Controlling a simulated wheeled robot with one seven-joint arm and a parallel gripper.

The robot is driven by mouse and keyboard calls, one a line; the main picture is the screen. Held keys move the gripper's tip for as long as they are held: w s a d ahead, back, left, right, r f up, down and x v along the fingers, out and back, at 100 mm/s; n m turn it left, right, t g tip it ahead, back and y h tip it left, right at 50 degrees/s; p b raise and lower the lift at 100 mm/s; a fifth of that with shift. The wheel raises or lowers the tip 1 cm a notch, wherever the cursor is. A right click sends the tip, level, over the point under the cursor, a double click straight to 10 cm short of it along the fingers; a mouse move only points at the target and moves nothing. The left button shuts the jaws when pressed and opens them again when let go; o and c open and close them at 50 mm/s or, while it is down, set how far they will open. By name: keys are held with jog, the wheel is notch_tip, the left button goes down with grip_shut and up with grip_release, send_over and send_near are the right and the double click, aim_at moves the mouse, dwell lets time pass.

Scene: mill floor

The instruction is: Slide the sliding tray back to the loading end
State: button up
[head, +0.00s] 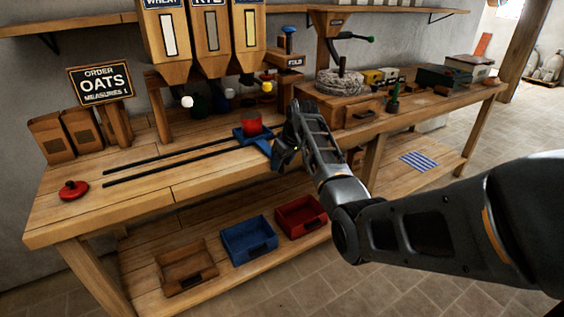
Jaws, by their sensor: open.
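The sliding tray (241,137) is blue and sits at the right end of two dark rails (165,172) on the workbench. A red cup-like container (251,123) stands upright on it. A blue part, seemingly the tray's handle (263,146), sticks out at its front right. My gripper (281,156) is open, pointing down right beside this blue part. I cannot tell whether the fingers touch it or are around it. The gripper and wrist hide the bench just right of the tray.
Hoppers (209,33) with spouts hang behind the rails. A red knobbed lid (73,190) lies near the rails' left end. An "OATS" sign (100,83) stands at the back left. A millstone (338,84) stands right of my gripper. The rails left of the tray look clear.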

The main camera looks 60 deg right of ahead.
jog(key=shift+w+f, duration=0.15)
jog(key=shift+f, duration=0.1)
grip_shut()
dwell(0.5)
